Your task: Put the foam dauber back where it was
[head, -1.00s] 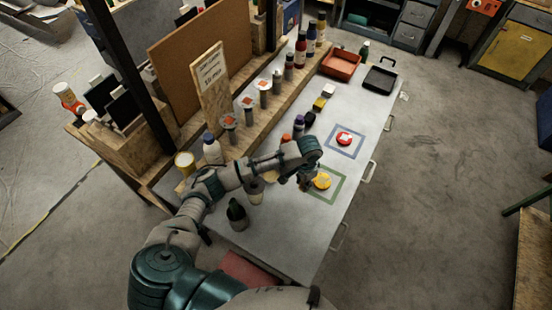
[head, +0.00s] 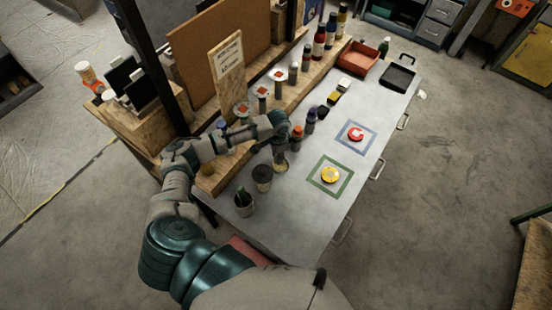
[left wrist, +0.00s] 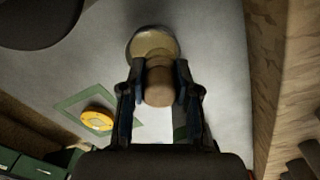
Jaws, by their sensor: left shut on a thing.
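My left gripper (head: 280,148) is shut on the foam dauber (left wrist: 159,82), whose rounded wooden-coloured grip sits between the two fingers in the left wrist view. A pale tan round part (left wrist: 152,42) shows just beyond the grip; I cannot tell whether it is the dauber's foam end or something under it. In the head view the gripper is over the tabletop, left of the green square outline (head: 312,178) and near a dark-topped cup (head: 262,174). A yellow disc (head: 330,174) lies inside the green outline. My right gripper is not in view.
A red-and-white disc (head: 356,134) lies in a blue outline. Orange-capped and purple-capped bottles (head: 310,122) stand close to the gripper. A wooden shelf with several cans runs along the left. The tabletop's right front is clear.

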